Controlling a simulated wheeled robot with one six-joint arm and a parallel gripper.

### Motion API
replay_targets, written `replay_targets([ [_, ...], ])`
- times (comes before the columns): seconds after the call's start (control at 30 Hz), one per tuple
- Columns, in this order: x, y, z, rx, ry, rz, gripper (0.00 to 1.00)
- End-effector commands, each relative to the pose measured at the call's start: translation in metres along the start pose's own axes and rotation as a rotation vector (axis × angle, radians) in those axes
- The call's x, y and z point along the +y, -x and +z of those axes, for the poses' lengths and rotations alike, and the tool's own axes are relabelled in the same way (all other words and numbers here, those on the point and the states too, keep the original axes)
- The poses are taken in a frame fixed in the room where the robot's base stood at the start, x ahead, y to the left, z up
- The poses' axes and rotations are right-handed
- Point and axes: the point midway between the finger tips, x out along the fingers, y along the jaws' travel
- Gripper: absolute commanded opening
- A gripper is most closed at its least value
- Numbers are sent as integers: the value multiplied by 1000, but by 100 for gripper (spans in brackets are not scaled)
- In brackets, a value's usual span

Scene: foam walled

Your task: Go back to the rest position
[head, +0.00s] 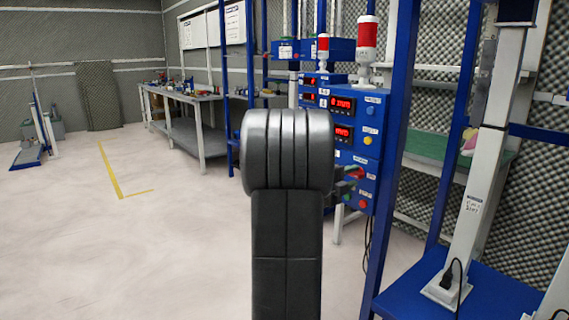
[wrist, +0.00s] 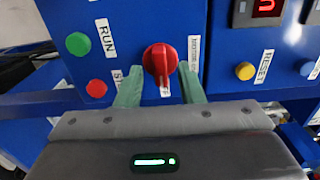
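My gripper (wrist: 160,75) shows in the wrist view with its two green fingers spread apart. It is open, and the fingertips are on either side of a red rotary knob (wrist: 160,60) on a blue control panel (wrist: 150,15). A gap shows between the fingers and the knob's narrow handle; I cannot tell if the tips touch its edges. In the head view my gripper (head: 347,186) is partly hidden behind my dark arm, close to the front of the blue panel (head: 371,136).
Around the knob are a green button (wrist: 78,44), a red button (wrist: 96,88), a yellow button (wrist: 245,71) and a blue button (wrist: 307,67). A blue post (head: 392,150) stands right of my arm. A workbench (head: 200,140) stands at the back; the floor (head: 130,240) on the left is clear.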

Motion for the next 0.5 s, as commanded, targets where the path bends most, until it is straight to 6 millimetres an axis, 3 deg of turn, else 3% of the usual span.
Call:
replay_targets([
  [0.5,-2,97,1,-5,-4,0,35],
])
